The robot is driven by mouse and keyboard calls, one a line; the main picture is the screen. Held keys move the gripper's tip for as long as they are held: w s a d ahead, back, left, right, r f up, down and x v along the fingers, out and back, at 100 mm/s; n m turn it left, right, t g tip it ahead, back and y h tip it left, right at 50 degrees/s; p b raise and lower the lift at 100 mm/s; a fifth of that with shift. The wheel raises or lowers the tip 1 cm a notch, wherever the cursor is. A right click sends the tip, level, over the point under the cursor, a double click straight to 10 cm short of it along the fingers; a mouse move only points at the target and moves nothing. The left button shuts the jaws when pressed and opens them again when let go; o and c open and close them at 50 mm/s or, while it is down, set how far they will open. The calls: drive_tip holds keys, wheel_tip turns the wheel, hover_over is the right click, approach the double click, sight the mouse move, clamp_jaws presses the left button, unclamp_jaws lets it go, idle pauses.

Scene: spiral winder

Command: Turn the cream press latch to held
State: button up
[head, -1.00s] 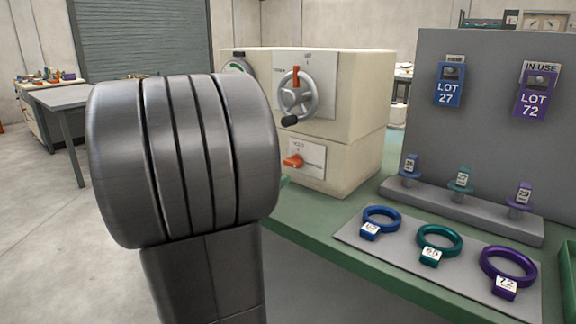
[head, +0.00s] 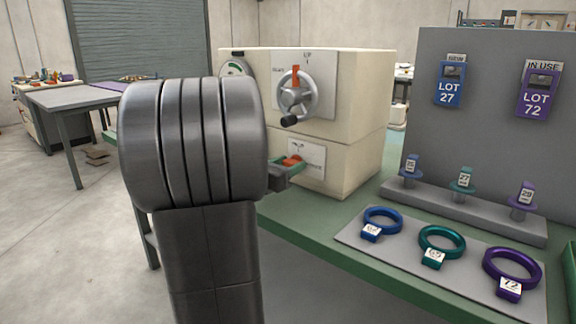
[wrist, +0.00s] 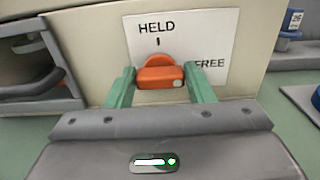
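The orange press latch (wrist: 160,75) is on a white label plate (wrist: 205,35) on the front of the cream press (head: 350,165). HELD is printed above it with a tick, and FREE to its right. The white dot on its bar is at the right end, toward FREE. The latch also shows in the head view (head: 291,160), partly hidden by my gripper. My gripper (wrist: 160,80) has its two green fingers apart, one at each end of the bar. The gaps are very small, and I cannot tell whether the fingers touch it.
A handwheel (head: 298,94) with a black knob sits above the latch. A grey board (head: 395,230) with blue, teal and purple rings lies right on the green bench. A grey rack (head: 470,212) with pegs stands behind it. In the wrist view, a dark handle-like part (wrist: 45,85) is left.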

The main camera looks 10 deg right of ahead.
drive_tip(key=c, duration=0.5)
drive_tip(key=shift+o, duration=0.2)
drive_tip(key=shift+n, duration=0.3)
drive_tip(key=n+p, duration=0.1)
drive_tip(key=n, duration=0.2)
drive_tip(key=shift+n, duration=0.4)
drive_tip(key=n+p, duration=0.1)
drive_tip(key=n, duration=0.2)
drive_tip(key=shift+w+n, duration=0.1)
drive_tip(key=shift+n, duration=0.3)
drive_tip(key=n+p, duration=0.3)
drive_tip(key=n, duration=0.2)
drive_tip(key=shift+a, duration=0.1)
drive_tip(key=shift+f+n+p, duration=0.2)
drive_tip(key=shift+n+p, duration=0.9)
drive_tip(key=shift+n, duration=1.3)
